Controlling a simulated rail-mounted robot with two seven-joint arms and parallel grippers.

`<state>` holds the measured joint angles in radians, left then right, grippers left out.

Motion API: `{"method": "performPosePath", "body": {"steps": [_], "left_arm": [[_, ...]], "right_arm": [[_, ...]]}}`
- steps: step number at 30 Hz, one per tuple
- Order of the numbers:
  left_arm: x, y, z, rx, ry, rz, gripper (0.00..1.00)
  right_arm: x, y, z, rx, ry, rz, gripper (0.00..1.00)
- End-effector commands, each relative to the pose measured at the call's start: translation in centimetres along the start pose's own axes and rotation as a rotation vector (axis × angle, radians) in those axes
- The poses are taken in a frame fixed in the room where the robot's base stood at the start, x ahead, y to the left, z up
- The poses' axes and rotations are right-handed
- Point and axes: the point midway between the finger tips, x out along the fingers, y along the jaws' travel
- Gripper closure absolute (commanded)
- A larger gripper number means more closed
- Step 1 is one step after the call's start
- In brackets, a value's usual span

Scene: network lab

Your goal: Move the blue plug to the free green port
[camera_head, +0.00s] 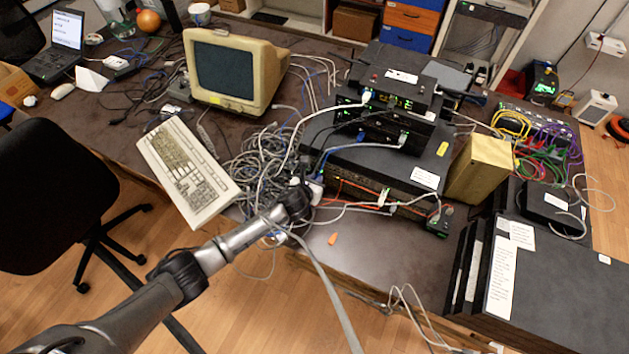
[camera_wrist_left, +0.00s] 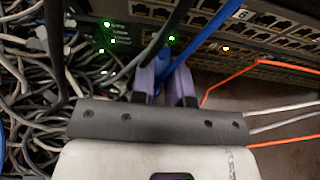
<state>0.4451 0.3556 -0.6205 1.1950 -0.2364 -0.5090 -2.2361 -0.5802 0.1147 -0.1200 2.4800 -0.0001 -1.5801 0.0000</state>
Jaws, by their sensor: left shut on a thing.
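My left gripper (camera_head: 316,188) is in front of the left end of the stacked network devices. In the left wrist view its two purple fingers (camera_wrist_left: 164,84) are closed on the end of a blue cable (camera_wrist_left: 206,45). The blue plug itself is mostly hidden between the fingers, and I cannot tell whether it is in a port or free. The blue cable (camera_head: 352,147) runs from the gripper to the right across the stack. Green lights show on the port panel (camera_wrist_left: 290,44); which port is the free green one I cannot tell. My right gripper is not in view.
A grey cable tangle (camera_head: 255,165) lies left of the gripper, beside the keyboard (camera_head: 187,172) and the old monitor (camera_head: 236,70). Orange cables (camera_wrist_left: 265,68) and white cables run close on the right. A yellow box (camera_head: 480,168) stands right of the stack.

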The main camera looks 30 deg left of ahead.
Motion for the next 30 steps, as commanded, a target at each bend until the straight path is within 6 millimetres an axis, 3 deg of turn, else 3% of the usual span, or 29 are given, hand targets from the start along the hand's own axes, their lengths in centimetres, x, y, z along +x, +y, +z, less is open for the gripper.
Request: {"method": "performPosePath", "body": {"steps": [10,11,20,30], "left_arm": [[0.45,-0.01,0.22,-0.001,0.000,0.000,1.00],[0.47,-0.02,0.22,-0.001,0.001,0.000,0.84],[0.44,-0.03,0.22,-0.001,0.000,0.000,0.55],[-0.07,-0.03,0.31,0.000,0.000,-0.001,0.55]], "right_arm": [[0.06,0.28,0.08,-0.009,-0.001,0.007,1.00],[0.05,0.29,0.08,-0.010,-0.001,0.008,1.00],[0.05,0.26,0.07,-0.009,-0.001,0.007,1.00],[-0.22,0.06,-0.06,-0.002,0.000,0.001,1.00]]}}
